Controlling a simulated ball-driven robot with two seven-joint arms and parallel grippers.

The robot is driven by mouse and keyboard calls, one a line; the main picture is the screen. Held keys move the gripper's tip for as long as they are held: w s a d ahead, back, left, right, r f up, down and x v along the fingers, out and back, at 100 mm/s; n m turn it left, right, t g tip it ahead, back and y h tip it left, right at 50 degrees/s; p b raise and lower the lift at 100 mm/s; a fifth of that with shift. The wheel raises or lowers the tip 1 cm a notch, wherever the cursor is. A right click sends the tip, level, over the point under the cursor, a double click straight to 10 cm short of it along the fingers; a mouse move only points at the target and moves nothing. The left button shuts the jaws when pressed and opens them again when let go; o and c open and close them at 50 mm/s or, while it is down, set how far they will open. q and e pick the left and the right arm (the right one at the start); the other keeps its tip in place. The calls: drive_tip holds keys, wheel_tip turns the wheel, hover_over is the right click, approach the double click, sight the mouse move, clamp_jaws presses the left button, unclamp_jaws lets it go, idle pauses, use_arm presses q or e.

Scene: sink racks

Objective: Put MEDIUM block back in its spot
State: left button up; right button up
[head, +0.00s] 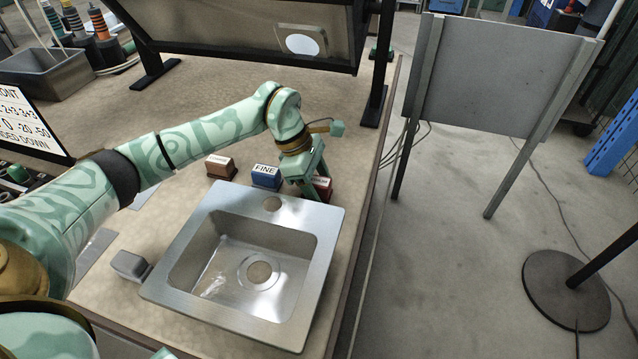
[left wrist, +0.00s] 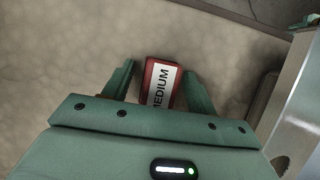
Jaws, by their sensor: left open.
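The MEDIUM block is red with a white label (left wrist: 160,84). In the head view the red block (head: 323,188) stands on the worktop behind the sink's far right corner, partly hidden by my left gripper (head: 310,185). In the left wrist view the MEDIUM block lies between the two open fingers of my left gripper (left wrist: 158,72), with a gap visible on each side. The blue FINE block (head: 266,177) and a brown block (head: 221,166) stand in a row to its left. My right gripper is not in view.
The steel sink (head: 190,255) lies in front of the blocks. A grey block-like object (head: 130,265) sits at its left edge. A dark-framed panel (head: 245,35) stands at the back. The worktop's right edge is close to the red block.

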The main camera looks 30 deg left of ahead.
use_arm(q)
drive_tip(key=p+v, duration=0.4)
drive_tip(key=v, duration=0.8)
drive_tip(key=shift+r, duration=0.15)
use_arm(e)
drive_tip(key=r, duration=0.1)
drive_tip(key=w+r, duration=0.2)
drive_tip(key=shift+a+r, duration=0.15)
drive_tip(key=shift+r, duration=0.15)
use_arm(q)
drive_tip(key=shift+a, duration=0.15)
